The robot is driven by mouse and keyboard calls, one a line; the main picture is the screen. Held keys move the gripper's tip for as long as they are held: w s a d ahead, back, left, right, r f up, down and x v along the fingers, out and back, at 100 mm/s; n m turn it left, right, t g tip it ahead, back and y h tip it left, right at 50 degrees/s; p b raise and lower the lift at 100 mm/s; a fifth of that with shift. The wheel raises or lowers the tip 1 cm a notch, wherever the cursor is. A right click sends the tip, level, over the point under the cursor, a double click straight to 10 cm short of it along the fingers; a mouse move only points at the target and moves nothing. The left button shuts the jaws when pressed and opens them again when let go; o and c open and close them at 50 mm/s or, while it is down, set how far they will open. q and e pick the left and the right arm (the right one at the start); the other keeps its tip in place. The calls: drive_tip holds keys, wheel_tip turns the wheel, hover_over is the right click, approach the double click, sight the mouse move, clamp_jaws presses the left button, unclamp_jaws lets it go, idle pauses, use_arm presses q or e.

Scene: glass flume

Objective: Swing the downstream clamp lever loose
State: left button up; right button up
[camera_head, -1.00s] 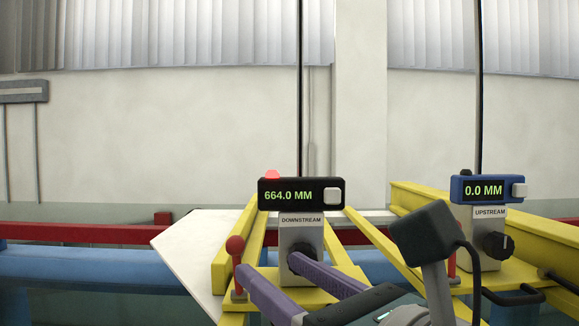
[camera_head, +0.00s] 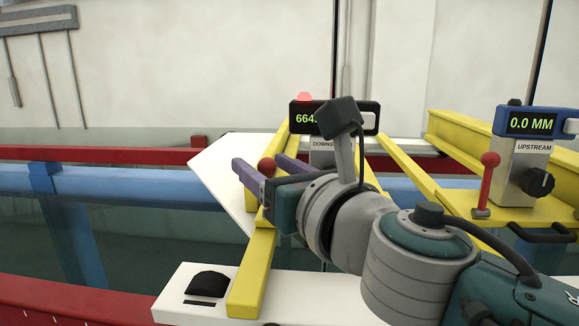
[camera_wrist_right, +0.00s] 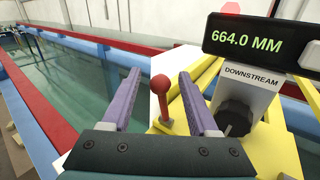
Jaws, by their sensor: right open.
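The downstream clamp lever is a red ball (camera_head: 266,166) on a red stem, standing about upright on the yellow downstream carriage. It also shows in the right wrist view (camera_wrist_right: 160,85). My right gripper (camera_head: 259,161) is open, with its purple fingers on either side of the lever; in the right wrist view the gripper (camera_wrist_right: 160,73) has the ball and stem showing in the gap. I cannot tell whether a finger touches it. The downstream display (camera_wrist_right: 252,45) reads 664.0 MM above a dark knob (camera_wrist_right: 236,118), right of the fingers. My left gripper is out of view.
The upstream unit (camera_head: 534,160) reads 0.0 MM, with its own red lever (camera_head: 489,175) and a black handle (camera_head: 540,233). Yellow rails (camera_head: 250,275) cross the flume. A white board (camera_head: 225,170) lies behind the lever. A red rail (camera_head: 90,153) runs along the far side.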

drive_tip(key=shift+w, duration=0.1)
drive_tip(key=shift+c, duration=0.3)
clamp_jaws()
idle(1.1)
